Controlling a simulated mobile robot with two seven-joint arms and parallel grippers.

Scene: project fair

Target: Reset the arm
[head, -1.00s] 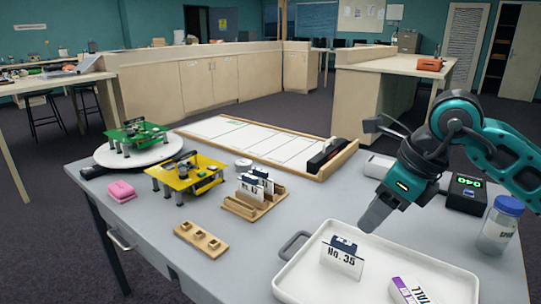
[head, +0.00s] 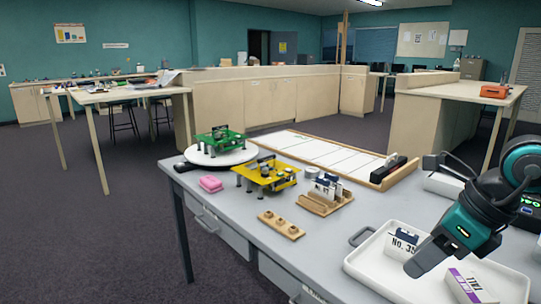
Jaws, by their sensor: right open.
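My right arm (head: 480,212), teal and dark grey, comes in from the right edge. Its right gripper (head: 420,266) points down and left over the white tray (head: 372,262). The jaws are open, with nothing seen between them; the fingers overlap in this view. In the tray, a "No. 35" card (head: 403,243) with a dark top stands behind the gripper, its right part covered. A white and purple box marked "TALL" (head: 468,286) lies right of the fingertips. I cannot tell whether the gripper touches anything. My left gripper is out of view.
The left floor is clear.

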